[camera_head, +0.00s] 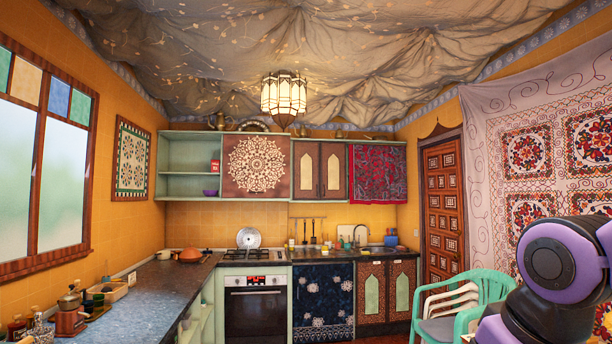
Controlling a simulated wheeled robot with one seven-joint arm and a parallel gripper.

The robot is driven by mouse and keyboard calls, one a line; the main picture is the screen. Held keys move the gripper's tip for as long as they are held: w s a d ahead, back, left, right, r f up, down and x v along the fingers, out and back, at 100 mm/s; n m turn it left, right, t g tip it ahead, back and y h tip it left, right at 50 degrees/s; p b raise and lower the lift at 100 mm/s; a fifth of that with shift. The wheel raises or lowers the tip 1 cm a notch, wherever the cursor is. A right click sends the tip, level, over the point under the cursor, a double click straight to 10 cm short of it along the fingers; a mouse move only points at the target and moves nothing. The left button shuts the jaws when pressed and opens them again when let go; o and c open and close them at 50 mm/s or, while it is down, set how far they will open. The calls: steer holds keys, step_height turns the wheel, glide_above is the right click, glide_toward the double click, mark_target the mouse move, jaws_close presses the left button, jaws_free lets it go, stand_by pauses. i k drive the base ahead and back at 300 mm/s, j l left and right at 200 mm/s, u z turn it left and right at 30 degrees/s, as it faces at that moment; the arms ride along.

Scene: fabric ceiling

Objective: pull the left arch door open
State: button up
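Two pairs of cabinet doors have pale arch panels. The upper pair sits in the wall cabinet on the back wall, with a left door (306,170) and a right door (333,170). The lower pair is under the counter, with a left door (371,293) and a right door (402,291). All of them look shut. I cannot tell which pair is meant. Only a purple and black part of my arm shows at the right edge, far in front of the cabinets. My gripper is not in view.
A green plastic chair (487,290) stands before the wooden door (443,205), right of the lower cabinet. An oven (255,309) and a blue patterned cloth (323,300) are left of it. A dark counter (135,302) with small items runs along the left wall.

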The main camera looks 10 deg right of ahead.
mark_target(305, 154)
steer(key=i+z, duration=0.1)
steer(key=z, duration=0.35)
steer(key=i, duration=6.95)
